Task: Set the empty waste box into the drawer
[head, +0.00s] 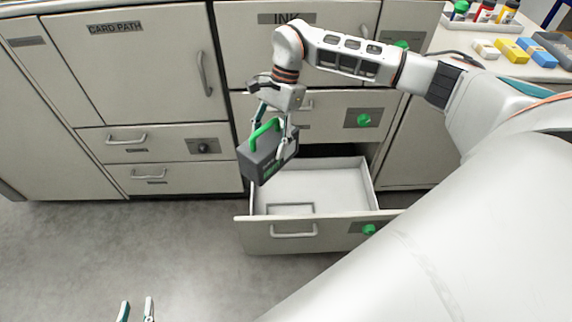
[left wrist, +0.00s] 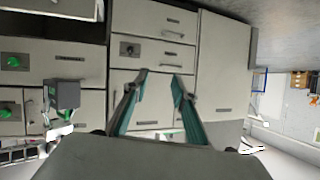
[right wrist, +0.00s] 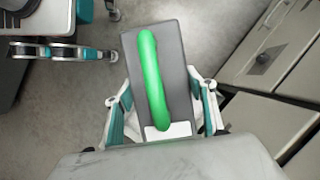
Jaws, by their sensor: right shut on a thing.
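The waste box (head: 262,163) is dark grey with a green handle on top. My right gripper (head: 276,138) is shut on it and holds it tilted above the left part of the open drawer. In the right wrist view the box (right wrist: 178,62) sits between the fingers of my right gripper (right wrist: 163,112), handle facing the camera. The drawer (head: 340,190) is pulled out, white inside, with a rectangular raised outline on its floor. My left gripper (head: 136,311) is at the bottom edge of the head view; the left wrist view shows its fingers (left wrist: 157,95) apart and empty.
Closed cabinets (head: 140,60) with handles stand left of and behind the drawer. Green knobs (head: 364,120) mark the drawer fronts. A counter (head: 500,62) at the upper right carries bottles and coloured boxes. The floor (head: 120,245) in front is clear.

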